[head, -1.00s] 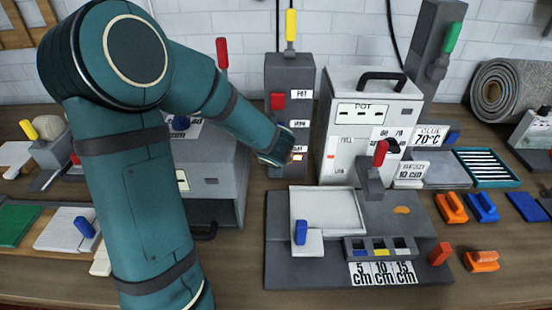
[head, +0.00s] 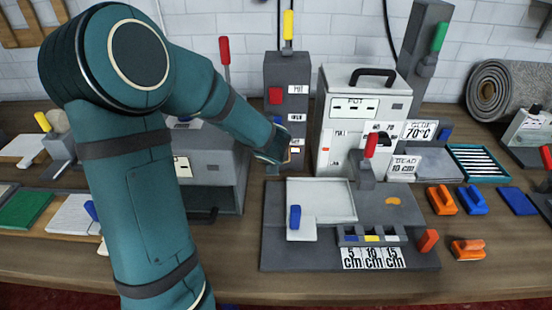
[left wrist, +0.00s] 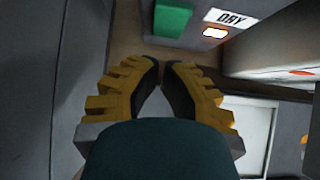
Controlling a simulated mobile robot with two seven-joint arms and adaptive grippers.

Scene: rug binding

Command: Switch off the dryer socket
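The grey socket tower (head: 272,72) stands at the back, left of the white pot box. It has a red switch (head: 276,95) beside the POT label at the top. In the left wrist view, a green switch (left wrist: 173,20) sits beside the DRY label (left wrist: 231,18), with a bright lit lamp (left wrist: 215,32) under the label. In the head view my arm hides that switch. My left gripper (left wrist: 160,70) is shut and empty, its yellow fingers with dark pads together just short of the tower's lower part, apart from the switch. My right gripper is out of view.
The white pot box (head: 345,150) stands close right of the tower. A grey machine (head: 225,160) stands left, partly behind my arm. A grey board with a white tray (head: 325,198) lies in front. Orange and blue blocks lie farther right.

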